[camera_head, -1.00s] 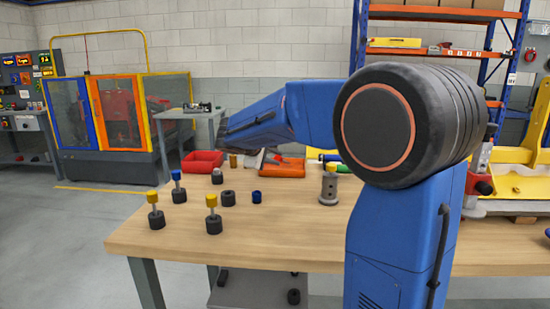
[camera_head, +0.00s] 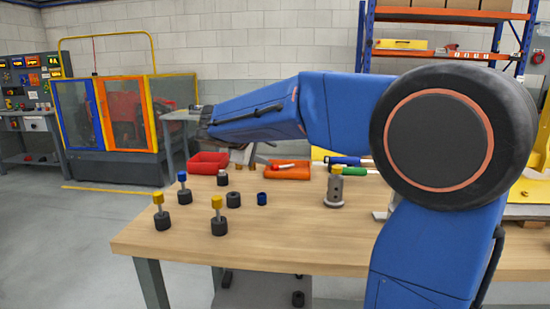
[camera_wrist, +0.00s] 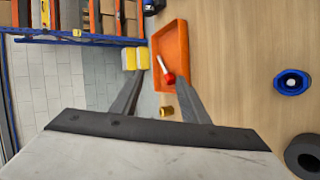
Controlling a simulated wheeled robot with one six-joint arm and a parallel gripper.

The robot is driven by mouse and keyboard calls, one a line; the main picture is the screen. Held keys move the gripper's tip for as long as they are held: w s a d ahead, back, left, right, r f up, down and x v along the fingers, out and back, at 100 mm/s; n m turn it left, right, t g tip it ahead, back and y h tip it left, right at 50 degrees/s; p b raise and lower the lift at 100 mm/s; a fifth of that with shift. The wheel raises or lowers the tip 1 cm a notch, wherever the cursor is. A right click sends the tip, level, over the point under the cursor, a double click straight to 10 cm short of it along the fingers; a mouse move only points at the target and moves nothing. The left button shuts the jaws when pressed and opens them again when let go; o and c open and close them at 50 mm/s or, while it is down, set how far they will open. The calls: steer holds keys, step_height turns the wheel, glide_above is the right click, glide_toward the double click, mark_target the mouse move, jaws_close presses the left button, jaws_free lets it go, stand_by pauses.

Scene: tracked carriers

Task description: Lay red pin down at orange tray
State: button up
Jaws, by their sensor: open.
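The red pin (camera_head: 283,166) has a red head and a pale shaft. It lies in the orange tray (camera_head: 298,174) on the bench. In the wrist view the pin (camera_wrist: 168,77) rests inside the tray (camera_wrist: 174,36), near one end. My gripper (camera_wrist: 160,75) is open, its two dark fingers apart with nothing held between them. The pin and the end of the tray show between and beyond the fingertips.
A red bin (camera_head: 208,161) stands left of the tray. Several pins in black holders, such as a yellow-topped one (camera_head: 217,203), stand at the front left. A grey post (camera_head: 334,191) stands right of centre. The front middle of the bench (camera_head: 280,240) is clear.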

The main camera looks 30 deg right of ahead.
steer(key=v, duration=0.8)
steer(key=shift+a, duration=0.1)
stand_by(0.3)
